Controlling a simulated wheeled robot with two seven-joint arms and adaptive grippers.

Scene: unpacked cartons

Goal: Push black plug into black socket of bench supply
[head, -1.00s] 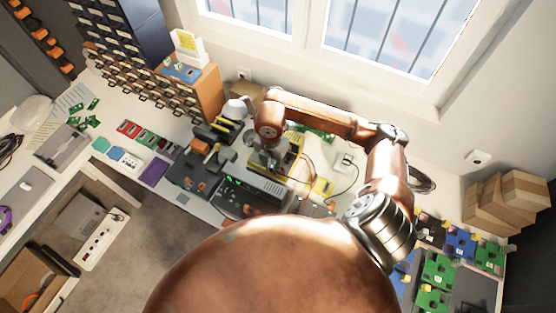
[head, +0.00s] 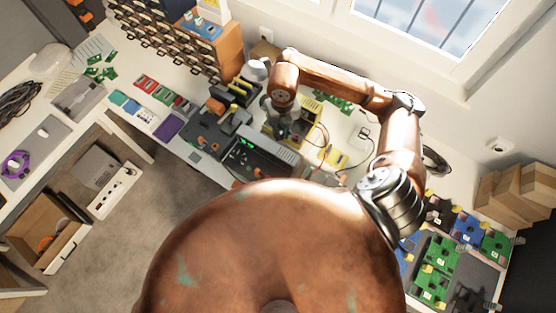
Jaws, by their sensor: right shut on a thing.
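The bench supply (head: 262,160) appears to be the dark box with small green lights on the bench, just below my right gripper in the picture. My right gripper (head: 283,131) points down over the bench at the back edge of this box. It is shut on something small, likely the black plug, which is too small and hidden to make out. The black socket cannot be picked out, and I cannot tell whether plug and socket touch. My left gripper is not in view.
A yellow device (head: 304,112) stands right behind the gripper, with thin leads beside it. A dark tool station (head: 212,132) is to the left. Drawer cabinets (head: 217,50) stand at the back. Green and blue boards (head: 437,252) lie at right, near cardboard boxes (head: 520,190).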

